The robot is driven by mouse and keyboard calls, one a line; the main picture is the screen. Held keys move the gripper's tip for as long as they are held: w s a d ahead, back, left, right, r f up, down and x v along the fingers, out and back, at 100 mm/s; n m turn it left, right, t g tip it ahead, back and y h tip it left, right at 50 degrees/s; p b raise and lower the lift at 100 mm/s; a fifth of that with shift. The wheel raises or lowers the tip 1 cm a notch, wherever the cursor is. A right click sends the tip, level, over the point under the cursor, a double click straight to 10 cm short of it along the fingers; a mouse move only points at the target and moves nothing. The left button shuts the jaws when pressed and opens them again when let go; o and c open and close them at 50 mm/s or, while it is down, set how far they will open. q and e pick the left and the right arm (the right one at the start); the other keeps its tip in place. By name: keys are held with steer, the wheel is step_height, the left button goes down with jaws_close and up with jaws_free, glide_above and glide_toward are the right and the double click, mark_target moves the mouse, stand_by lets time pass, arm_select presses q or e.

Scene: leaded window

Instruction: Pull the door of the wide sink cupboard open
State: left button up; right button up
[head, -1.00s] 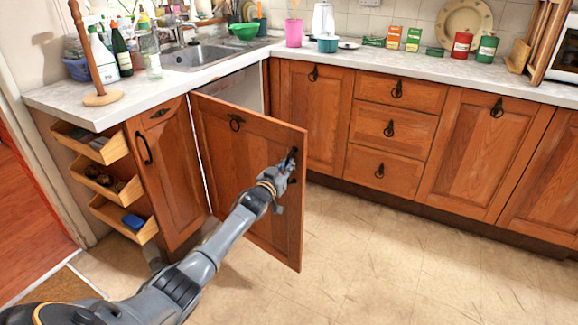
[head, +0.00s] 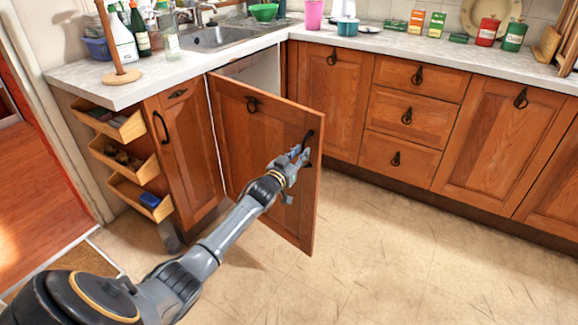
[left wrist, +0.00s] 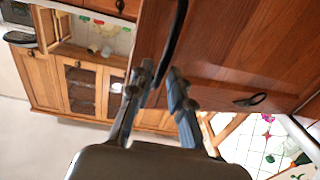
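The wooden door of the wide sink cupboard (head: 262,150) stands well open in the head view, swung out from under the sink (head: 225,38). It has a dark ring pull near its top and a dark bar handle (head: 309,140) near its free edge. My left gripper (head: 296,156) is at this bar handle. In the left wrist view its two fingers (left wrist: 160,78) are close together, one on each side of the dark bar (left wrist: 176,35), and appear shut on it. The exact contact is partly hidden. My right gripper is in neither view.
A narrow cupboard door (head: 184,150) and pull-out shelves (head: 135,165) stand left of the open door. Drawers (head: 411,122) and more cupboards line the right. Bottles and tins stand on the worktop (head: 365,42). The pale floor (head: 385,255) in front is clear.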

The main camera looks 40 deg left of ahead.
arm_select(q)
steer(key=s+d, duration=0.1)
steer(key=s, duration=0.7)
steer(key=shift+s, duration=0.25)
steer(key=shift+d, duration=0.15)
